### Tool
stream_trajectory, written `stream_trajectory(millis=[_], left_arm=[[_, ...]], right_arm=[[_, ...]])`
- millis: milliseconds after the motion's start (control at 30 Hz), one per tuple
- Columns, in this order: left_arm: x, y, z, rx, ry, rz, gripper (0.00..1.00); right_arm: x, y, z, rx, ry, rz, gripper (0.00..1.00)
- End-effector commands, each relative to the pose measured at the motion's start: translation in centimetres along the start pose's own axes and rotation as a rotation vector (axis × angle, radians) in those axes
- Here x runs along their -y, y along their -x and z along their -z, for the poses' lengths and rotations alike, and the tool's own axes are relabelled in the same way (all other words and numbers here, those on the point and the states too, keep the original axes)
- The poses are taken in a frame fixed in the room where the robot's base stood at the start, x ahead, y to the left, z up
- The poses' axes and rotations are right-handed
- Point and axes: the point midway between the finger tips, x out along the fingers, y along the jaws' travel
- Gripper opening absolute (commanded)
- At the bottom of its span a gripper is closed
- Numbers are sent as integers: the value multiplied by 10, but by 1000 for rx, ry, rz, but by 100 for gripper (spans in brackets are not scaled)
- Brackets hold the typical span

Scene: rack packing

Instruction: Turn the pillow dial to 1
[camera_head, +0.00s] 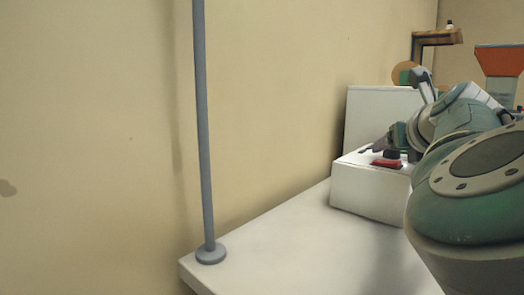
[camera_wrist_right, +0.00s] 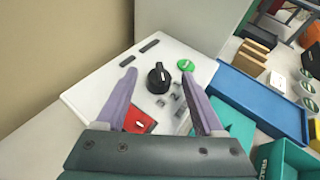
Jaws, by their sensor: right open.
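A black dial (camera_wrist_right: 158,79) with a white pointer mark stands on the sloping top of a white box (camera_wrist_right: 93,93). In the head view this white box (camera_head: 368,192) sits on the white counter, partly hidden by my right arm. My right gripper (camera_wrist_right: 158,74) is open, its two purple fingers on either side of the dial in the wrist picture. I cannot tell whether they touch it. In the head view my right gripper (camera_head: 384,146) is small and low over the box top. Small grey marks (camera_wrist_right: 177,98) lie right of the dial; I cannot read them. My left gripper is out of view.
A red plate (camera_wrist_right: 140,121), a green button (camera_wrist_right: 185,65) and dark slots (camera_wrist_right: 150,45) are on the box top. A blue tray (camera_wrist_right: 262,92) and a teal bin (camera_wrist_right: 285,160) stand to the right. A grey pole (camera_head: 203,130) rises from the counter's near-left corner (camera_head: 235,274), beside the wall.

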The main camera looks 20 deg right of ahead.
Motion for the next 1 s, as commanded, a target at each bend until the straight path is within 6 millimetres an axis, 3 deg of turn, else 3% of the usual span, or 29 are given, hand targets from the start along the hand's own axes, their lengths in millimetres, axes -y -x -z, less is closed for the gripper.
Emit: stream_trajectory(millis=[400, 1000], left_arm=[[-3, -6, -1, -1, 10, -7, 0], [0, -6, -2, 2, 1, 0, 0]], right_arm=[[0, -1, 3, 0, 0, 2, 69], [0, -1, 3, -1, 0, 2, 1]])
